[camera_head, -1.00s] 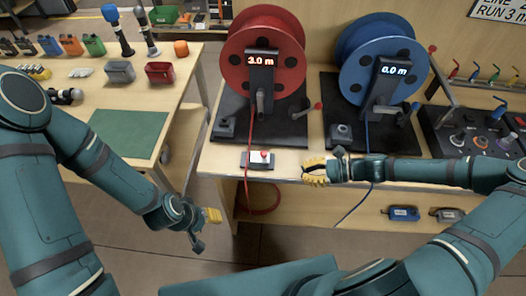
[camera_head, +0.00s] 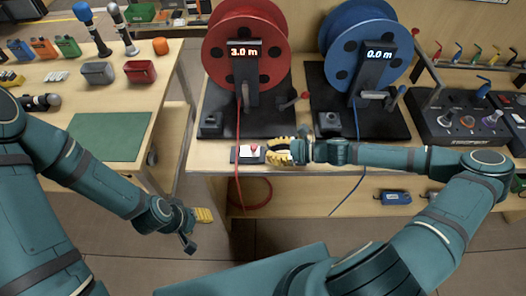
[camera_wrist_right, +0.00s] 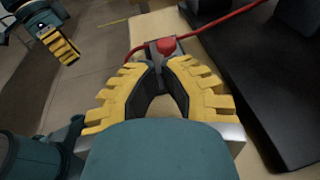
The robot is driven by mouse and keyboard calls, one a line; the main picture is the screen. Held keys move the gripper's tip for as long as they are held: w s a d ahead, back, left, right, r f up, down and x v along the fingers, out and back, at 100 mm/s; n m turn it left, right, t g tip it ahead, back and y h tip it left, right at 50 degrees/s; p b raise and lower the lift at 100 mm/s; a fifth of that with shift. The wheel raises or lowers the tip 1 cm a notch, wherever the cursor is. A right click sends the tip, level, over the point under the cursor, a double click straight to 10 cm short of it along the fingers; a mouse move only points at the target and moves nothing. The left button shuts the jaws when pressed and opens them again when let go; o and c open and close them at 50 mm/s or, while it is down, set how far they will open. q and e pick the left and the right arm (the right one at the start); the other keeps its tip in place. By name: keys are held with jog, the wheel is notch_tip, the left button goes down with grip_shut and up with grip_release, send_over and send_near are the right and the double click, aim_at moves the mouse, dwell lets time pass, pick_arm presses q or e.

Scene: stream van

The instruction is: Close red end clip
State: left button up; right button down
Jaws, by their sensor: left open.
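The red end clip (camera_head: 249,152) is a small grey and white block with a red knob, on the front edge of the bench below the red reel. It also shows in the wrist view (camera_wrist_right: 166,46), straight ahead of the fingertips. The red cable (camera_head: 238,122) runs from the reel down to it and over the edge. My right gripper (camera_head: 272,152) is at the clip's right side. In the wrist view its yellow fingertips (camera_wrist_right: 163,66) are close together at the clip; contact is unclear. My left gripper (camera_head: 205,218) is open and empty, low in front of the bench.
The red reel (camera_head: 246,25) reads 3.0 m and the blue reel (camera_head: 360,30) reads 0.0 m, both on black bases. A control panel (camera_head: 465,125) stands at right. The left table holds a green mat (camera_head: 110,135) and bins. The floor gap between the tables is clear.

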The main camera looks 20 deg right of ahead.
aim_at(252, 155)
pick_arm(q)
jog(key=shift+s+f, duration=0.1)
jog(key=shift+f, duration=0.15)
pick_arm(e)
jog(key=shift+x, duration=1.35)
jog(key=a, duration=0.1)
jog(key=w+a+p, duration=0.1)
jog(key=a, duration=0.1)
jog(key=shift+a+r, duration=0.1)
jog(key=shift+a, duration=0.2)
pick_arm(q)
jog(key=shift+w+r, duration=0.2)
jog(key=shift+r, duration=0.4)
pick_arm(e)
jog(key=shift+d, duration=0.1)
